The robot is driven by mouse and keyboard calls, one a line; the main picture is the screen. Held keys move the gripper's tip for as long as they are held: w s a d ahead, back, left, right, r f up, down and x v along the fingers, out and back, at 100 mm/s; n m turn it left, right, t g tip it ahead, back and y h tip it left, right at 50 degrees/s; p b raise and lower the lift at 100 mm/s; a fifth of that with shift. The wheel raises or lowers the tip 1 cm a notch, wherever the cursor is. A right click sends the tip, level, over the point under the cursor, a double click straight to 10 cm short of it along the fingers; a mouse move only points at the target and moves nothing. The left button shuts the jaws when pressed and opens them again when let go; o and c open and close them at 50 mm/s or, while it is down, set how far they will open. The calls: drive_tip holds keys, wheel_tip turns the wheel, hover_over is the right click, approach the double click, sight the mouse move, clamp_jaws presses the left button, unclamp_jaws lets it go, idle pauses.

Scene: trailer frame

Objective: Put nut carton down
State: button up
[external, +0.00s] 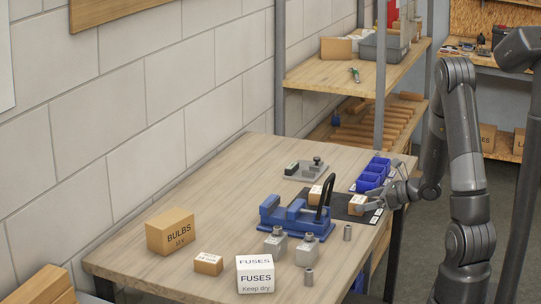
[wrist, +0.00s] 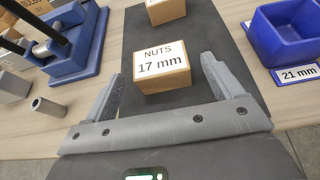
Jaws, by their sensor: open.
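The nut carton, a small brown box labelled "NUTS 17 mm", sits on a dark mat in the wrist view (wrist: 162,74). It also shows in the external view (external: 356,205), on the mat (external: 338,211) near the table's right edge. My gripper (wrist: 161,68) is open, with one grey finger on each side of the carton and visible gaps between. In the external view my gripper (external: 378,199) is at the carton's right side. A second small carton (external: 315,196) stands farther back on the mat; only its lower part shows in the wrist view (wrist: 168,11).
A blue vise (external: 297,217) with a dark upright handle stands left of the mat. Blue bins (external: 372,174) are behind, one labelled 21 mm. Grey metal blocks, a FUSES box (external: 255,275), a small carton (external: 208,264) and a BULBS box (external: 171,231) occupy the nearer table.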

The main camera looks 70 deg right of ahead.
sight(353, 203)
drive_tip(key=shift+x, duration=2.75)
drive_tip(key=shift+c, duration=0.6)
drive_tip(key=c, duration=1.2)
